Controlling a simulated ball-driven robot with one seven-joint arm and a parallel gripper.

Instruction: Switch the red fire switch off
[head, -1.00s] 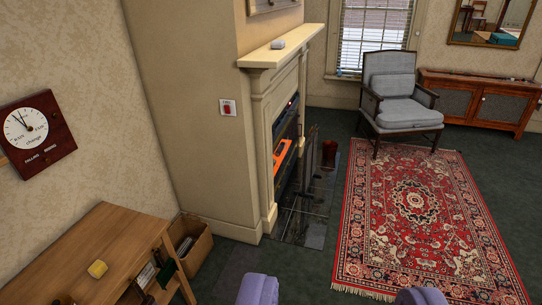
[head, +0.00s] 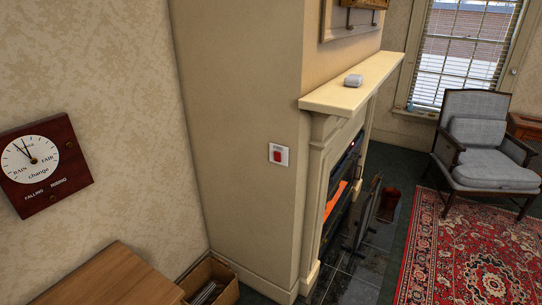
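The red fire switch (head: 277,156) is a small red rocker on a white wall plate with lettering above it. It is on the side wall of the chimney breast, left of the mantel. It is too small to tell which way the rocker is tipped. The fire (head: 337,200) in the fireplace shows an orange glow and a small red light above it. My gripper is not in view.
A wooden cabinet (head: 118,282) and a cardboard box (head: 213,276) stand at the lower left, below the barometer (head: 44,165). The mantel shelf (head: 345,85) juts out right of the switch. An armchair (head: 484,150) and red rug (head: 455,250) lie right.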

